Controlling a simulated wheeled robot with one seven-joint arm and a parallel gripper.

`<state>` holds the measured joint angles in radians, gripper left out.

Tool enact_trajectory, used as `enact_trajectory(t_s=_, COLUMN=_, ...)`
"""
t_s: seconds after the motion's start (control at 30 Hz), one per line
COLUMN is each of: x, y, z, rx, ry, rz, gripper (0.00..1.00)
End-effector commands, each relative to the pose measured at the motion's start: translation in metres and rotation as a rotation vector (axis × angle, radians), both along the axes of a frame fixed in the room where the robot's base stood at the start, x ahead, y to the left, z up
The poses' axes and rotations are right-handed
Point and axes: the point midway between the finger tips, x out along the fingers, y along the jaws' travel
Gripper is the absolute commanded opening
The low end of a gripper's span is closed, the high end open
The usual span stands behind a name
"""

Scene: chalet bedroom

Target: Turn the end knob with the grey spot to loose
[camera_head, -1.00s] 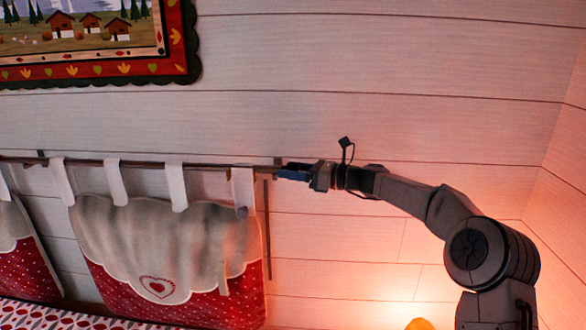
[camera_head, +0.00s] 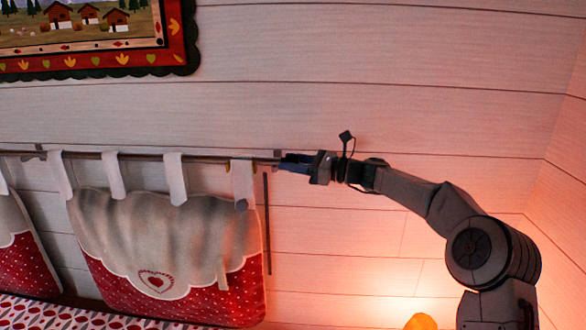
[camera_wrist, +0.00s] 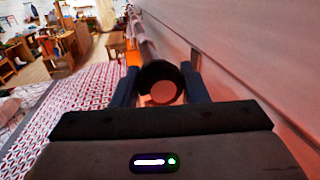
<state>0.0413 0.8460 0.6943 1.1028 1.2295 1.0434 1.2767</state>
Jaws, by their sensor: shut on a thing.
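The end knob (camera_wrist: 161,85) is a dark round cap at the near end of the rod, seen end-on in the wrist view. A lighter disc shows on its face; its colour looks pinkish-grey in the warm light. My gripper (camera_wrist: 162,88) has one blue finger on each side of the knob and is shut on it. In the head view my gripper (camera_head: 282,163) meets the right end of the rod (camera_head: 140,156), which runs level along the wall. The fingers hide most of the knob there.
Cushions (camera_head: 165,240) hang from the rod by white loops, left of my gripper. A framed picture (camera_head: 100,62) hangs above. A thin dark bar (camera_head: 267,222) stands below the rod's end. The wall (camera_wrist: 245,50) is close on the right in the wrist view.

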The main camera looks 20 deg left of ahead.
Motion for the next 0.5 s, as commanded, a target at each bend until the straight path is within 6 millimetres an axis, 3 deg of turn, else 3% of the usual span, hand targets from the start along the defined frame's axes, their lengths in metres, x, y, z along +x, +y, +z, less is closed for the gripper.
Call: enact_trajectory(t_s=0.5, x=-0.0001, y=0.0001, z=-0.0048, rx=0.116, ry=-0.469, rz=0.0, gripper=0.17)
